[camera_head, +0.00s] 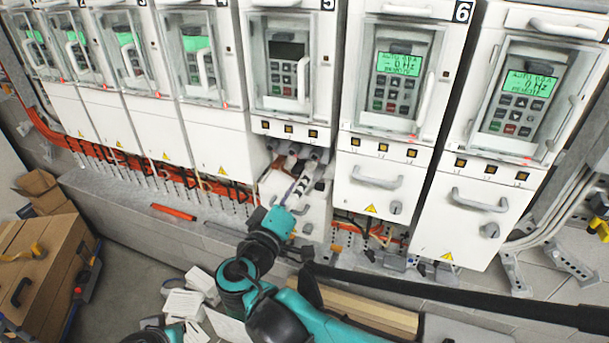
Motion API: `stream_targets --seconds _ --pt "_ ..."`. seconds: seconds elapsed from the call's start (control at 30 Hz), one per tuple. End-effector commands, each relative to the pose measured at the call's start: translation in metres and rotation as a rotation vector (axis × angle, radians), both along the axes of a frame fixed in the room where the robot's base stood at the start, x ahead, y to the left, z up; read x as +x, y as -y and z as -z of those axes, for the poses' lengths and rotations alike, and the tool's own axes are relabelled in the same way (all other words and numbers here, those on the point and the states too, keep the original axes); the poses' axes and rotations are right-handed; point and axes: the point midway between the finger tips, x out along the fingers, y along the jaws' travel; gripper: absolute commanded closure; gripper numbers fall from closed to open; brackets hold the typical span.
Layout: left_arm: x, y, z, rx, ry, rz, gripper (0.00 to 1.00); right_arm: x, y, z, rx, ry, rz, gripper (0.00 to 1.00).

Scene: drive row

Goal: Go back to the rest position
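My teal and black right arm rises from the bottom middle toward the opening under drive cabinet 5 (290,60). My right gripper (303,187) is at the end of it, in front of the lower part of that cabinet, among grey and white parts. Its fingers are small and blend with what is behind them, so I cannot tell whether they are open or shut, or whether they touch anything. My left gripper is not in view; only a small teal and black piece, which may be mine, shows at the bottom left edge.
A row of white drive cabinets stands across the back, including cabinet 6 (400,70). Cabinet 5's display is dark; the others glow green. A grey ledge (130,205) runs below.

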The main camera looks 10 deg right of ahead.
Motion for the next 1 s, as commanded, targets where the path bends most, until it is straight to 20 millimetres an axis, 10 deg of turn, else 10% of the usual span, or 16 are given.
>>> stream_targets --seconds 0.63,0.77,1.0 --pt "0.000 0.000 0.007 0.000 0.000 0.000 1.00 -0.007 0.007 0.014 0.020 -0.031 0.011 0.66" --pt "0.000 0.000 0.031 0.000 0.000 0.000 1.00 -0.019 0.042 0.069 0.112 -0.157 0.047 0.66" --pt "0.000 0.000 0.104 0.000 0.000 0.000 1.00 -0.091 0.101 0.239 0.510 -0.483 0.080 0.66"
